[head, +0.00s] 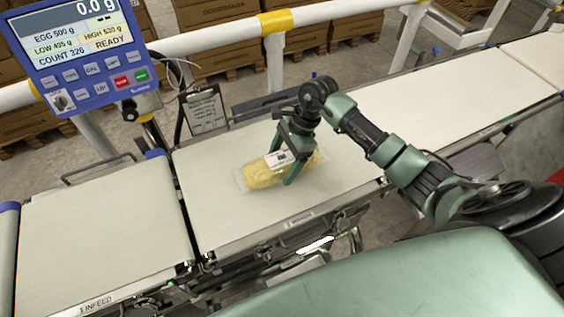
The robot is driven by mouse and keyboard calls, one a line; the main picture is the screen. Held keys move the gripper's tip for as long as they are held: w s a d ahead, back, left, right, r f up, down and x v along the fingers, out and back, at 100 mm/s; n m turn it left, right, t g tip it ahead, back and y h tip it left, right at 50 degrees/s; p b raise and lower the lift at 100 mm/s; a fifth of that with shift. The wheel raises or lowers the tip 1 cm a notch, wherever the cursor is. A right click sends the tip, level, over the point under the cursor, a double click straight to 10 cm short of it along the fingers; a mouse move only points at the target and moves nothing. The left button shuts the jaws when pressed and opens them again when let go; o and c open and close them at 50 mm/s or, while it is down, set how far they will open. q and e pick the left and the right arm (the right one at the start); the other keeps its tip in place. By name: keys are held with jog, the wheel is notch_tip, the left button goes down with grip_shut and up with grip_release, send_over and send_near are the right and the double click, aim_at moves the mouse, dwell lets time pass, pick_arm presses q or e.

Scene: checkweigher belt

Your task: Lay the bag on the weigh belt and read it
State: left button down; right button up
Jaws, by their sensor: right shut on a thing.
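A clear bag with yellow contents and a white label (262,174) is on or just above the pale weigh belt (213,216) in the middle of the head view. My right gripper (289,170) reaches down over the bag and is shut on it, with its green fingers on either side. I cannot tell whether the bag's underside touches the belt. The blue display unit (75,52) at the top left reads 0.0 g, EGG 500 g, COUNT 326 and READY. My left gripper is out of view.
The infeed belt (98,232) at left and the outfeed belt (475,88) at right are empty. A clipboard (205,111) hangs behind the weigh belt. A white rail with yellow bands (235,29) runs behind, with stacked cartons (225,12) beyond it.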

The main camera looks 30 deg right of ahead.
jog(key=shift+f, duration=0.5)
jog(key=shift+f, duration=0.2)
jog(key=o, duration=2)
jog(key=shift+r, duration=0.1)
